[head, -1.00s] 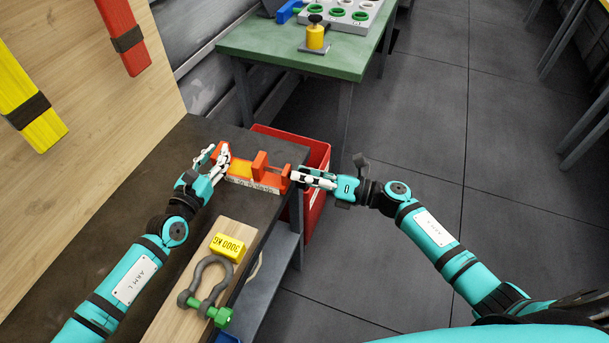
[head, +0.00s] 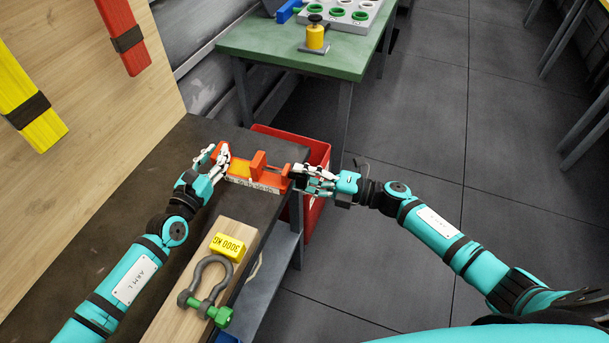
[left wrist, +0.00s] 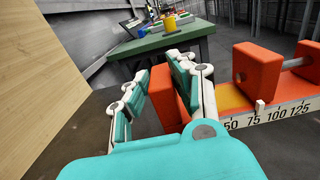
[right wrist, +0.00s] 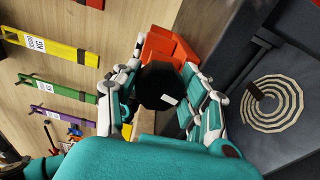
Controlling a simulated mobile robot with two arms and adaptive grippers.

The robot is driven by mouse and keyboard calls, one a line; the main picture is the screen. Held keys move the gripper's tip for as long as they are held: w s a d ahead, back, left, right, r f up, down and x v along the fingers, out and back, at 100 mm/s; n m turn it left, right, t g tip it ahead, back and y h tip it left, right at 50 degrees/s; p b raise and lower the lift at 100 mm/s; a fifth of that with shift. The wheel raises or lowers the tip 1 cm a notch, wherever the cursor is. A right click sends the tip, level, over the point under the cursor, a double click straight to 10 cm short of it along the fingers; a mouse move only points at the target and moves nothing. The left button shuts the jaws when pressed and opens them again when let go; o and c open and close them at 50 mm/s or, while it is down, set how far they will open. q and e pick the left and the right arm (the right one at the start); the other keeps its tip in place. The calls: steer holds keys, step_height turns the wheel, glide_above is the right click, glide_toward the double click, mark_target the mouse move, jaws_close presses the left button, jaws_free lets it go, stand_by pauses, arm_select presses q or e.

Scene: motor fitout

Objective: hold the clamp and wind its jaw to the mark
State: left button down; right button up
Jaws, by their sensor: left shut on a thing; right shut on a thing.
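The orange clamp (head: 268,184) lies on the dark bench near its right edge. My left gripper (head: 222,156) is shut on its fixed jaw (left wrist: 162,95) at the left end. The sliding jaw (left wrist: 257,75) stands apart from the fixed jaw, and a yellow strip (head: 241,169) shows between them. The white pointer (left wrist: 259,104) is close to the 75 on the scale (left wrist: 285,113). My right gripper (head: 299,174) is shut on the clamp's black knob (right wrist: 158,84), which has a small white mark. I cannot make out a target mark on the scale.
A grey shackle (head: 230,282) with a green pin and a yellow 3000 KG block (head: 227,246) lie on a wooden board (head: 172,317) nearer me. A red bin (head: 317,153) stands beside the bench. A green table (head: 260,40) stands behind.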

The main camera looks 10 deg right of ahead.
steer(key=m, duration=0.6)
steer(key=shift+f, duration=0.15)
steer(key=shift+m, duration=0.3)
steer(key=o, duration=1.2)
steer(key=v, duration=1.2)
